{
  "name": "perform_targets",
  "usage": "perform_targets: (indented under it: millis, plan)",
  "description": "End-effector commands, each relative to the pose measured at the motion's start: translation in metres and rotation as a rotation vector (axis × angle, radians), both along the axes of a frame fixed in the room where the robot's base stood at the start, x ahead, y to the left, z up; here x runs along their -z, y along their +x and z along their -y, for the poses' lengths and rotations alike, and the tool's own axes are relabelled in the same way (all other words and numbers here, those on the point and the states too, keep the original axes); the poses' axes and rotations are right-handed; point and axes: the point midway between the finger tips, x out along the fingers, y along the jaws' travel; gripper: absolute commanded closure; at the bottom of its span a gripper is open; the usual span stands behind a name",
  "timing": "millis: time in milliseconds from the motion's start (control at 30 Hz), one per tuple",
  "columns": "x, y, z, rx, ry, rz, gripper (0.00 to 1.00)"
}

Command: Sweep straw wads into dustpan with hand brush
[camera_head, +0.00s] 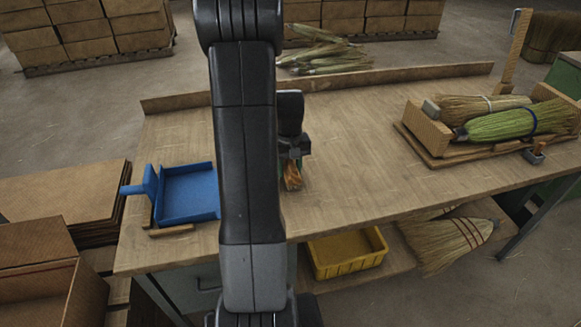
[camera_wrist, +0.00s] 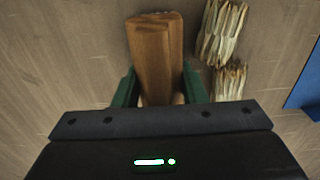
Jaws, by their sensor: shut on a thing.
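My gripper (camera_head: 293,163) is low over the workbench, partly hidden by my arm in the head view. In the wrist view, its green fingers (camera_wrist: 160,90) are shut on the brown wooden hand brush (camera_wrist: 157,48). A piece of the brush also shows below the fingers in the head view (camera_head: 292,180); its bristles cannot be made out. Two pale straw wads, one farther (camera_wrist: 222,32) and one nearer (camera_wrist: 229,82), lie right of the brush in the wrist view. My arm seems to hide them in the head view. The blue dustpan (camera_head: 190,192) lies at the bench's left; its edge shows in the wrist view (camera_wrist: 305,82).
The workbench (camera_head: 365,150) is clear in the middle. A wooden tray (camera_head: 423,128) with straw brooms (camera_head: 515,122) stands at the right. A small wooden strip (camera_head: 171,230) lies by the dustpan. A yellow crate (camera_head: 347,252) sits on the shelf below.

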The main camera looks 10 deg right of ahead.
Motion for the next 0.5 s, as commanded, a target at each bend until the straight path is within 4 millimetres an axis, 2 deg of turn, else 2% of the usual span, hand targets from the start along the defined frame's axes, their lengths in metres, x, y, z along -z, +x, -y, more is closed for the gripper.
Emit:
perform_targets:
  millis: [500]
  plan:
    - [0.0, -0.001, -0.037, -0.002, 0.0, 0.0, 0.82]
